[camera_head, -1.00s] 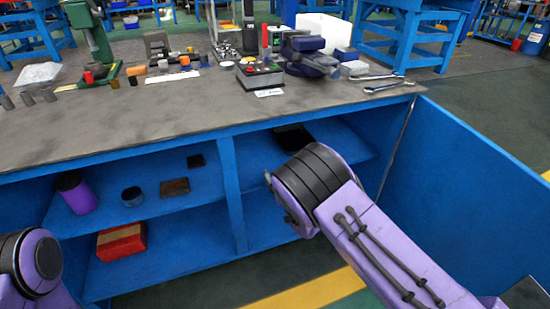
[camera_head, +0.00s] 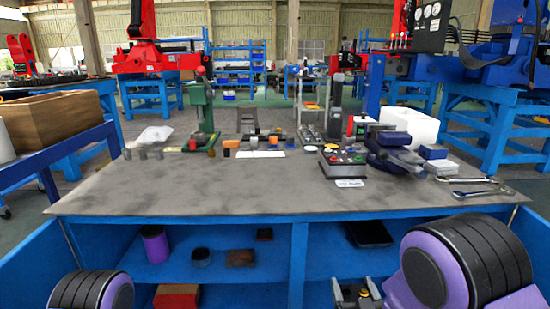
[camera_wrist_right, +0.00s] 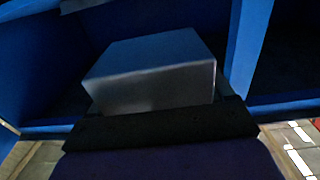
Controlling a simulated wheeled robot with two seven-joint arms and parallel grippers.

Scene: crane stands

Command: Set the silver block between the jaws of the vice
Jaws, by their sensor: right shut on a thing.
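The silver block (camera_wrist_right: 150,72) fills the middle of the right wrist view, a plain grey box with a lighter front edge. My right gripper (camera_wrist_right: 160,122) is shut on it; the dark gripper edge crosses just below the block. In the head view my right gripper (camera_head: 357,294) is at the bottom edge, in front of the bench and below its top; the block cannot be made out there. The blue vice (camera_head: 392,150) stands on the bench top, right of centre. The gap between its jaws is not clear from here. My left gripper is out of view.
The grey bench top (camera_head: 220,190) is clear along its front. A control box with buttons (camera_head: 342,161) stands left of the vice, a white block (camera_head: 410,124) behind it, and wrenches (camera_head: 480,186) to its right. Blue shelves (camera_head: 275,272) lie under the top.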

